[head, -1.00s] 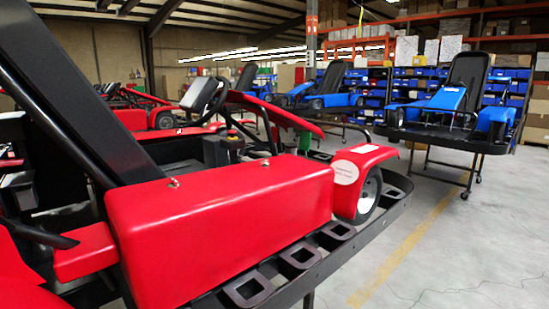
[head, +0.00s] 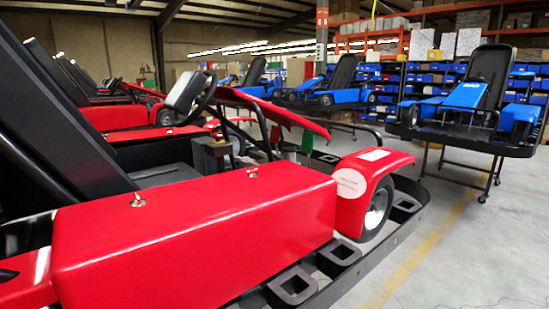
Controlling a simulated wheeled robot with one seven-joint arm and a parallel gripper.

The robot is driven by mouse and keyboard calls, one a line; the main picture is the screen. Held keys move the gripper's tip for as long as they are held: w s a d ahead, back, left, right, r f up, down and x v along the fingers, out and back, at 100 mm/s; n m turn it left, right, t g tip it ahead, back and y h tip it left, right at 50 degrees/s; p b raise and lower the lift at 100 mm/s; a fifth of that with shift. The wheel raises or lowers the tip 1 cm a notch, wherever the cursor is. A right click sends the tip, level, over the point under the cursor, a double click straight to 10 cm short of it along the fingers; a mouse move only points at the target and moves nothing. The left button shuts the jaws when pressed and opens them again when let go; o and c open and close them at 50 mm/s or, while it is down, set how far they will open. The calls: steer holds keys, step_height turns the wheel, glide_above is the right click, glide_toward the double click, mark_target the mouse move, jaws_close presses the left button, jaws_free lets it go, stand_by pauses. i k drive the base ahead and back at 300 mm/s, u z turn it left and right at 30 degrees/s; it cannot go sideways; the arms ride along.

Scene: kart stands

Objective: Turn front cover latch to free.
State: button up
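A red kart stands close in front of me. Its long red side cover (head: 195,235) fills the lower middle of the head view. Two small metal latches sit on its top: one near the seat (head: 138,201), and the front cover latch (head: 254,172) nearer the front wheel. Both stand up from the cover; which way they are turned is too small to tell. My gripper is not in view.
A black bumper rail (head: 338,252) with square openings runs along the kart's near side. The front wheel (head: 379,206) sits under a red fender (head: 368,180). A blue kart (head: 470,100) on a wheeled stand is at the right. Grey floor at the lower right is clear.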

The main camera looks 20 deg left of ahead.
mark_target(253, 173)
steer(key=z, duration=0.05)
steer(key=i, duration=0.5)
steer(key=u, duration=1.55)
